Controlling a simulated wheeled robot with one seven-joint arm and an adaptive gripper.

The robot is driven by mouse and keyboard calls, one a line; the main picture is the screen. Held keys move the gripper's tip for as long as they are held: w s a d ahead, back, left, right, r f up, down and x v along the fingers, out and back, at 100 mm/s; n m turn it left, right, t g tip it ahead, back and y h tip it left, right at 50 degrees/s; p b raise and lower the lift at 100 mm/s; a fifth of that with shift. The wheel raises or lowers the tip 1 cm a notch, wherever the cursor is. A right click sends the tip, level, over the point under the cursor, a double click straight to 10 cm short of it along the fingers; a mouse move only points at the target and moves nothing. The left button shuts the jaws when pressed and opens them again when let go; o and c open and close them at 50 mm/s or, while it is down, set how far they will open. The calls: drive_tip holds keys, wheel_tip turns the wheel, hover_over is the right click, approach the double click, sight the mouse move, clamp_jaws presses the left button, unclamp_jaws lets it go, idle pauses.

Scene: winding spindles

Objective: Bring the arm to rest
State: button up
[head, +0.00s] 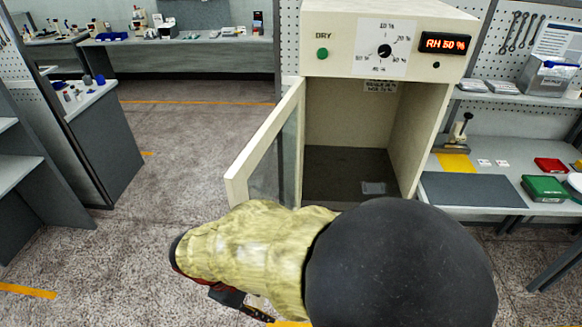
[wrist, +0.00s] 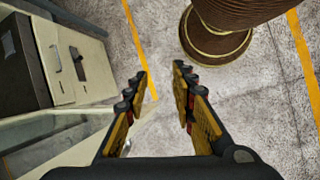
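My gripper (wrist: 160,72) is open in the wrist view, its two yellow-and-black fingers apart with only speckled floor between them. In the head view my arm reaches forward in front of the cabinet and hides most of the gripper. The cream dry cabinet (head: 345,20) stands ahead with its glass-paned door (head: 262,150) swung open to the left. Its display (head: 444,43) shows a red RH reading. The visible part of its inside holds a small grey item (head: 373,188) on the dark floor.
A brown wound spool (wrist: 232,12) with a flanged base shows beyond the fingers at upper right. A bench with a grey mat (head: 472,188) and green box (head: 543,188) stands right of the cabinet. Another bench (head: 92,95) stands left. Open floor (head: 180,150) lies between.

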drive_tip(key=s+d+r+m+t+y, duration=0.2)
drive_tip(key=d+r+m, duration=0.4)
drive_tip(key=d+r, duration=0.3)
drive_tip(key=s+d+r+m+t+y, duration=0.2)
drive_tip(key=d+r+m, duration=0.5)
drive_tip(key=d, duration=0.9)
drive_tip(key=shift+r+t+y+b, duration=0.3)
drive_tip(key=shift+r+t+y, duration=0.3)
drive_tip(key=shift+r, duration=0.75)
